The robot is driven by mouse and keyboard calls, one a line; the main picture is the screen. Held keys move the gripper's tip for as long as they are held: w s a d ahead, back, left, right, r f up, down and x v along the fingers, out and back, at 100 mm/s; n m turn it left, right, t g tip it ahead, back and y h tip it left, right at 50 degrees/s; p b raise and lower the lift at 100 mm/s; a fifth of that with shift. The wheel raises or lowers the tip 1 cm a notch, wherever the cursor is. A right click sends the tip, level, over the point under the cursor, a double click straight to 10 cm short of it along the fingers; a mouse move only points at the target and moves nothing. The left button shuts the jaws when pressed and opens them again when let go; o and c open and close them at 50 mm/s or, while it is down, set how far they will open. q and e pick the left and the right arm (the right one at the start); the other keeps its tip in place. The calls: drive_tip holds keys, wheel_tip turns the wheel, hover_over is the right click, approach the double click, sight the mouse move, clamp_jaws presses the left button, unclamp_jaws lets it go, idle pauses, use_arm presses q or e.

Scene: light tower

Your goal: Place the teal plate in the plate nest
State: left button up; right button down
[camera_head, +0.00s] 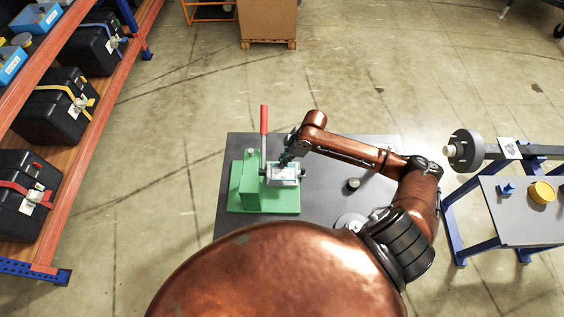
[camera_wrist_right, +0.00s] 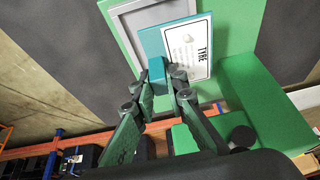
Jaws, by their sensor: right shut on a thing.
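The teal plate (camera_wrist_right: 152,42) carries a white printed label and shows large in the right wrist view. My right gripper (camera_wrist_right: 166,78) is shut on a teal tab at the plate's near edge. The plate nest (camera_wrist_right: 127,35) is a grey rectangular frame on a green base, and the plate overlaps it, covering part of it. I cannot tell whether the plate touches the nest or hovers just above it. In the head view my right gripper (camera_head: 287,158) is at the pale nest area of the green fixture (camera_head: 250,198). My left gripper is not in view.
A red lever (camera_head: 264,120) stands upright on the fixture's far side. The fixture sits on a dark table (camera_head: 325,205) with a small round part (camera_head: 352,184) to the right. Shelves with black cases (camera_head: 55,105) are at left; a blue-framed stand (camera_head: 520,220) is at right.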

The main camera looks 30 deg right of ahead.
drive_tip(key=shift+w+d+f, duration=0.1)
drive_tip(key=shift+w+f, duration=0.2)
drive_tip(key=shift+f, duration=0.15)
drive_tip(key=shift+w+d+f, duration=0.1)
drive_tip(key=shift+w+f, duration=0.1)
drive_tip(key=shift+f, duration=0.05)
drive_tip(key=shift+w+f, duration=0.25)
drive_tip(key=shift+f, duration=0.05)
drive_tip(key=f, duration=0.1)
drive_tip(key=f+p, duration=0.1)
drive_tip(key=f, duration=0.1)
drive_tip(key=shift+w+d, duration=0.1)
drive_tip(key=shift+w, duration=0.1)
drive_tip(key=shift+f, duration=0.4)
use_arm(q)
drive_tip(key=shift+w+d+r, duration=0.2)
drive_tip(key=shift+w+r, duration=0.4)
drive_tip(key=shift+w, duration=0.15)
use_arm(e)
drive_tip(key=c, duration=1.9)
unclamp_jaws()
drive_tip(key=shift+c, duration=0.2)
use_arm(q)
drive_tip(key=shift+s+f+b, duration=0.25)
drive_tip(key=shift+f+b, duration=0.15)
drive_tip(key=shift+b, duration=0.05)
use_arm(e)
drive_tip(key=v, duration=1.2)
